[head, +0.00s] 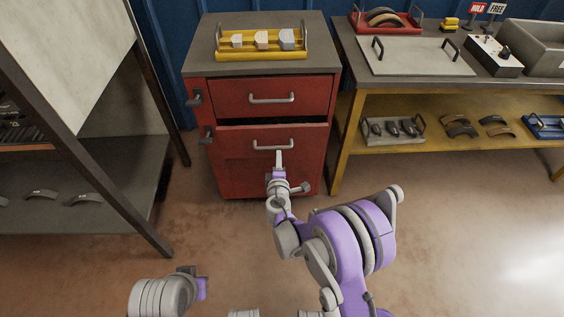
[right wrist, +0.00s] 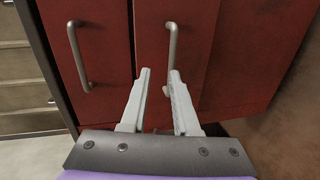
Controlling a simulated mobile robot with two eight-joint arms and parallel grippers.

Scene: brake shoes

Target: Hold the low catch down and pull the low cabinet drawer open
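The red cabinet (head: 226,178) has two drawers. The low drawer (head: 235,146) stands slightly out, with a dark gap along its top edge. Its grey bar handle (head: 258,147) also shows in the right wrist view (right wrist: 171,45). The low catch (head: 206,134) is a dark piece at the cabinet's left edge; nothing touches it. My right gripper (head: 279,154) is at the low handle. In the right wrist view its fingers (right wrist: 159,74) are apart, with one end of the handle between them; I cannot tell whether they touch it.
The upper drawer (head: 238,99) is shut, with its own handle (head: 271,99) and catch (head: 195,97). A yellow tray (head: 232,55) stands on top. A workbench (head: 352,85) stands to the right and a shelf rack (head: 75,225) to the left. The floor before the cabinet is clear.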

